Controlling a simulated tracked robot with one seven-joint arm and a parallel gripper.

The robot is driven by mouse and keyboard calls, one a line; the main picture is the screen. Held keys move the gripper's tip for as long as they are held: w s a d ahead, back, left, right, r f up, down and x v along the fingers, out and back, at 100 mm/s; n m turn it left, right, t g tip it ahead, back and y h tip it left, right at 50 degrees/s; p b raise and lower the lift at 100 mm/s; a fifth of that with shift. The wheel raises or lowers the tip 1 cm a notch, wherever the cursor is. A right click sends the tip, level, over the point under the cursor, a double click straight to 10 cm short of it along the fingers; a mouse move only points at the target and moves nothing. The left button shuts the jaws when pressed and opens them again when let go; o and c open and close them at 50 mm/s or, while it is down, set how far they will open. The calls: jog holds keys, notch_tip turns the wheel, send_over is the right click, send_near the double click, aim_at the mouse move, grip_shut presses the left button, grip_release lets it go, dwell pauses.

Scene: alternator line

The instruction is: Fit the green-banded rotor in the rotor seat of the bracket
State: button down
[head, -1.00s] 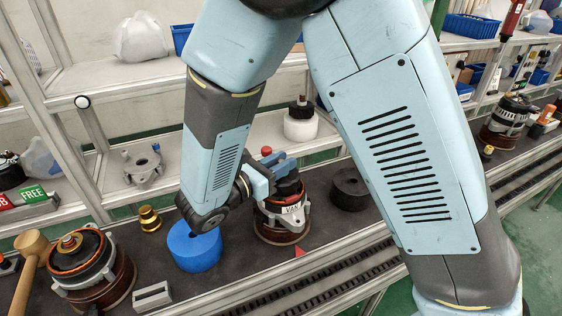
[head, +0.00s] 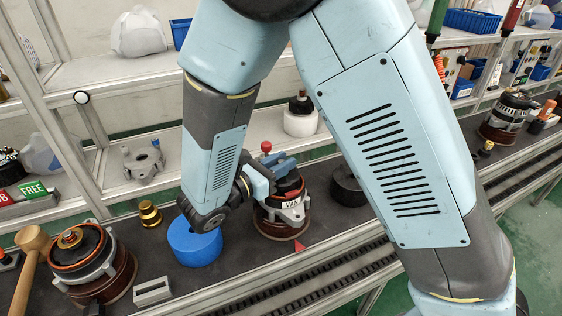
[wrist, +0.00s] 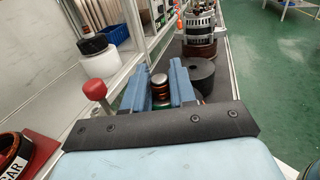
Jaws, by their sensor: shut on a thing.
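My gripper (head: 286,170) is over the bracket with the VAN label (head: 290,212), which sits on a round brown base in the middle of the conveyor. In the wrist view its two blue fingers (wrist: 167,88) are shut on the rotor (wrist: 159,82), which shows a metal top and orange windings. A little green shows low between the fingers. In the head view the fingers and arm largely hide the rotor. The rotor seat is hidden, so I cannot tell how deep the rotor sits. A red-knobbed lever (head: 266,147) stands close beside the gripper.
A blue cylinder (head: 194,245) stands left of the bracket, and a black ring (head: 348,187) right of it. Another bracket assembly (head: 85,262), a wooden mallet (head: 32,250) and a brass part (head: 150,214) are further left. Shelves run behind the conveyor.

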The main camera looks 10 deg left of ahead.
jog(key=shift+f, duration=1.3)
dwell(0.5)
jog(key=c, duration=0.8)
grip_release()
jog(key=shift+c, duration=0.2)
jog(key=shift+f, duration=0.1)
jog(key=v, duration=1.3)
jog(key=shift+s+a, duration=0.25)
jog(key=shift+s, duration=0.05)
jog(key=shift+w, duration=0.1)
